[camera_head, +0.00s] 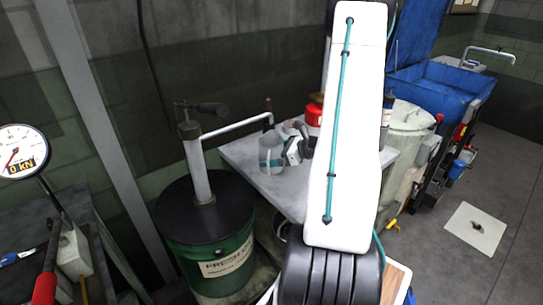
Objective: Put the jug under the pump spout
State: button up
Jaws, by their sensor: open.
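The jug (270,153), a small grey vessel with a greenish band, stands upright on the pale table top. The hand pump (197,160) rises from the dark lid of a green drum (212,255). Its pale spout (236,126) reaches right, and the spout's end appears just above the jug in the picture; I cannot tell if they line up in depth. My gripper (289,150), grey and black, is at the jug's right side, partly hidden behind my white arm. It is open; whether its fingers are around or only beside the jug is unclear.
A red object (314,113) stands on the table (240,155) behind my gripper. A greyish bin (408,130) and blue tub (440,85) stand to the right. A gauge (20,151) and red-handled tool (48,262) are at left. Floor at right is mostly clear.

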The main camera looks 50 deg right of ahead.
jog(key=v, duration=1.2)
jog(key=shift+s, duration=0.2)
dwell(0.5)
